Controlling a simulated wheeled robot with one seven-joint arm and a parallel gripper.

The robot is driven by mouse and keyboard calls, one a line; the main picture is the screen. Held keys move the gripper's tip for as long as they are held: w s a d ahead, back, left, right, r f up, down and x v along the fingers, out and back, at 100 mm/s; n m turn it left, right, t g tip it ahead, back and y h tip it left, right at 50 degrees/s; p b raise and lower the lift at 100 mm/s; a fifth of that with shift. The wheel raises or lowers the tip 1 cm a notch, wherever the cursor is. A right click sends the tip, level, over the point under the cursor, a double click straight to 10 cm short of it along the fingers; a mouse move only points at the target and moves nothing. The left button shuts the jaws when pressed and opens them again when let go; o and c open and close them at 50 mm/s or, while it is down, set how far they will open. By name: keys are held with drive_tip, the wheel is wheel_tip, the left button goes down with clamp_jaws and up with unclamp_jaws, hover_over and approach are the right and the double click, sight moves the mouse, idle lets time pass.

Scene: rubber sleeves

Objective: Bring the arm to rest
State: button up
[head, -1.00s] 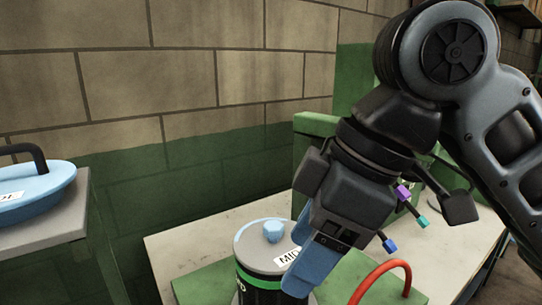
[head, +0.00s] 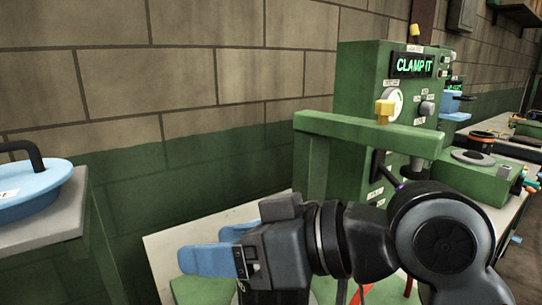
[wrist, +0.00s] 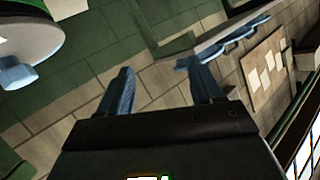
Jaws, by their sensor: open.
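My arm (head: 440,240) is folded low at the right of the head view, and its wrist points left. My gripper (head: 206,255) has blue fingers and is empty. In the wrist view the two fingers stand apart with nothing between them, so my gripper (wrist: 163,82) is open. The canister on the bench is mostly hidden behind my gripper in the head view. In the wrist view a canister lid with a blue knob (wrist: 17,73) shows at the upper left, apart from the fingers.
A green machine (head: 372,130) with a "CLAMP IT" display (head: 412,66) stands behind my arm. A blue lid with a black handle (head: 35,188) lies on a grey-topped stand (head: 62,212) at the left. The brick wall (head: 190,80) is behind. A gap separates stand and bench.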

drive_tip(key=s+d+f+m+t+h, duration=0.45)
drive_tip(key=d+f+m, duration=0.25)
drive_tip(key=f, duration=0.2)
drive_tip(key=s+d+f+m+t+h, duration=0.4)
drive_tip(key=d+f+m+t, duration=0.25)
drive_tip(key=f, duration=0.35)
drive_tip(key=s+d+n+h, duration=0.1)
drive_tip(key=s+d, duration=0.3)
drive_tip(key=s, duration=0.3)
drive_tip(key=s+d+f+n+h, duration=0.1)
drive_tip(key=s+d+h, duration=0.1)
drive_tip(key=s+d, duration=0.3)
drive_tip(key=s+d+n+h+b, duration=0.1)
drive_tip(key=s+d, duration=0.3)
drive_tip(key=s, duration=0.6)
drive_tip(key=shift+s+d+f+g+h, duration=0.15)
drive_tip(key=shift+s+f+g+h, duration=0.2)
drive_tip(key=shift+h, duration=0.2)
